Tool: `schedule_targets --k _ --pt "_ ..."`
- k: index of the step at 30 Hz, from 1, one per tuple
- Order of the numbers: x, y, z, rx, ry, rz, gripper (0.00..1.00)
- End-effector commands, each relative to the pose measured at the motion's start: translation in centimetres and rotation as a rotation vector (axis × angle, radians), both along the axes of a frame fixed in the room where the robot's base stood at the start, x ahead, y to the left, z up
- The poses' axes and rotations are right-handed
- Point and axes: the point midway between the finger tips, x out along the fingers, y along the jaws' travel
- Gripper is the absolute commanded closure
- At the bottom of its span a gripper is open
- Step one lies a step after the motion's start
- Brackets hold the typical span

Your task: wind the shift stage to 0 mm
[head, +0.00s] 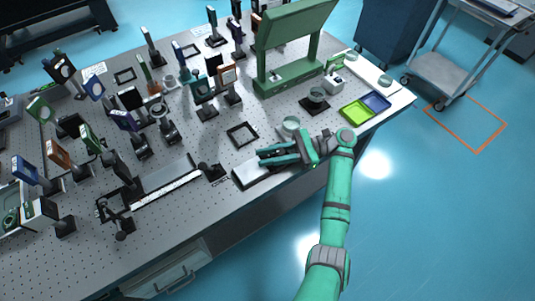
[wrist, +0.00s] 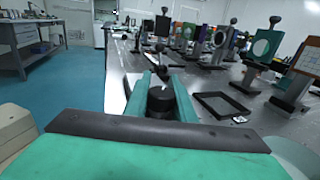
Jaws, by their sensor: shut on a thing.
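The shift stage (head: 166,190) is a long dark rail with a pale scale strip, lying at the front of the perforated table. A dark knob (head: 211,172) stands at its right end. A dark post-like assembly (head: 118,212) stands at its left end; the scale reading is too small to tell. My gripper (head: 262,157) reaches in from the right, fingers pointing left, right of that end knob. In the wrist view a black round piece (wrist: 159,102) sits between the fingers, which are shut on it. I cannot tell whether this piece joins the stage.
A black square frame (head: 242,134) lies just behind my gripper. A flat white-topped plate (head: 252,173) lies below it. Several optic mounts on posts crowd the table's left and back. A green stand (head: 290,70) and a green-and-blue tray (head: 357,112) are towards the right.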

Motion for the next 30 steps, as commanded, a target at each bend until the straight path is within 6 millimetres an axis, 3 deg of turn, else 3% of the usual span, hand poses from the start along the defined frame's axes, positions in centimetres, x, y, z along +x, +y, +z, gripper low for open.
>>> schedule_targets --k 25,26,27,30 --pt "-0.39 0.08 -0.12 0.0 0.001 0.077 0.99" --pt "-0.39 0.09 -0.12 0.0 0.001 0.077 0.7" --pt "-0.39 0.09 -0.12 0.0 0.001 0.077 0.6" --pt "-0.36 0.04 -0.08 0.0 0.001 0.076 0.58"
